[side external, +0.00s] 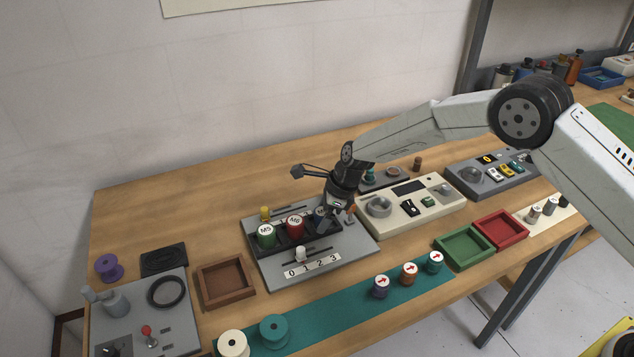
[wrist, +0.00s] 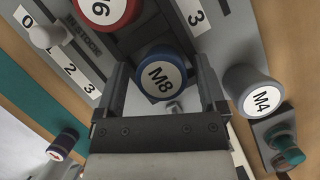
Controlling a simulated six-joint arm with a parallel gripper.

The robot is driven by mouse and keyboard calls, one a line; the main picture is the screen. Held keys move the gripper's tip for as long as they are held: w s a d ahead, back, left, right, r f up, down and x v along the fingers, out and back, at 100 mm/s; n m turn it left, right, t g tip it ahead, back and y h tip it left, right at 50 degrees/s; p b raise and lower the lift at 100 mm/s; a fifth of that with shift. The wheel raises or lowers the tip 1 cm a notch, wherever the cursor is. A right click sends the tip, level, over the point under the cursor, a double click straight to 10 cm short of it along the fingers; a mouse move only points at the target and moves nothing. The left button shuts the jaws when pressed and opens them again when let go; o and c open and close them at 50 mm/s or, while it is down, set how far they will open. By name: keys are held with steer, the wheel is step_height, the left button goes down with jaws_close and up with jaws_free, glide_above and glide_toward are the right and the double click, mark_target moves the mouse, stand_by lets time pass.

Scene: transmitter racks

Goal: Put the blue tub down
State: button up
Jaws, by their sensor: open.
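The blue tub (wrist: 160,82), labelled M8 on its lid, sits between the two fingers of my gripper (wrist: 163,68) in the wrist view. The fingers are open, one on each side of it. In the side view my gripper (side external: 331,212) points down over the right end of the dark tub rack (side external: 278,250), and the blue tub (side external: 320,222) shows partly behind the fingers. It stands in line with the red tub M6 (side external: 295,225) and the green tub M5 (side external: 266,234). The fingers partly hide its base.
A tub labelled M4 (wrist: 253,90) stands close beside the right finger in the wrist view. A slider knob (side external: 300,253) with a number strip is in front of the rack. A cream panel (side external: 415,213) lies to the right. A brown tray (side external: 226,282) is at left.

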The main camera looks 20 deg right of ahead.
steer(key=v, duration=1.2)
steer(key=shift+w, duration=0.1)
stand_by(0.4)
steer(key=s+d+n+h, duration=0.1)
steer(key=s+d+n, duration=0.4)
steer(key=s+n, duration=0.2)
steer(key=s+d+r+n+h, duration=0.1)
steer(key=s+d+n, duration=0.4)
steer(key=s+n, duration=0.3)
steer(key=s+d+n+h, duration=0.2)
steer(key=s+d+n, duration=0.4)
steer(key=s, duration=0.6)
steer(key=shift+s+r+n+t, duration=0.2)
steer(key=shift+n+t, duration=0.1)
steer(key=shift+n, duration=0.8)
